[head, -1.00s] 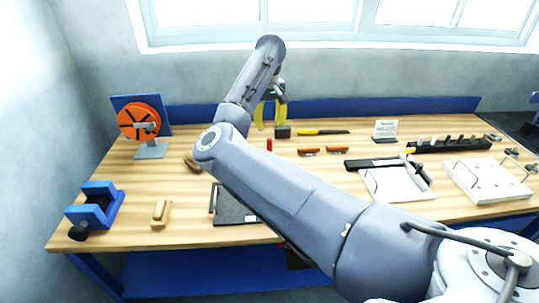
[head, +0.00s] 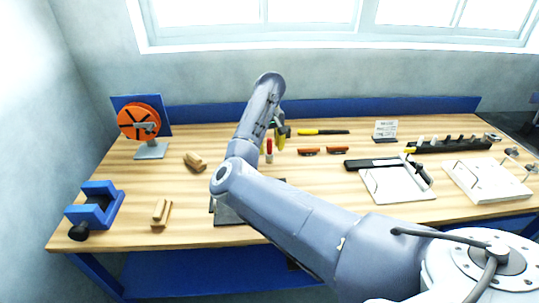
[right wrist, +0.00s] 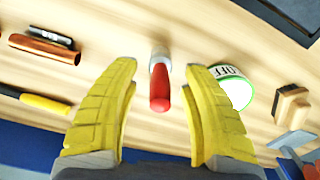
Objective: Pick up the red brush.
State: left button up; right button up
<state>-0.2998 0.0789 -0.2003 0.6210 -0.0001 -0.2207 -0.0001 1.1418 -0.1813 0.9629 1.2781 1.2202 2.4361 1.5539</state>
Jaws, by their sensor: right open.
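The red brush (head: 269,147) stands on the wooden bench near its middle, partly beside my right arm's end. In the right wrist view the red brush (right wrist: 159,88) shows its rounded red handle and a pale part beyond it. My right gripper (head: 272,136) is over the bench at the brush. In the right wrist view its yellow fingers (right wrist: 161,66) are open, one on each side of the brush, with gaps visible between fingers and handle. My left gripper is not in view.
A white round item lettered "OFF" (right wrist: 234,90) lies close to one finger. A wooden block brush (right wrist: 291,104) is beyond it. A blue vise (head: 97,207) stands front left.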

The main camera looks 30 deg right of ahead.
jog(key=shift+f, duration=0.5)
grip_shut()
dwell(0.3)
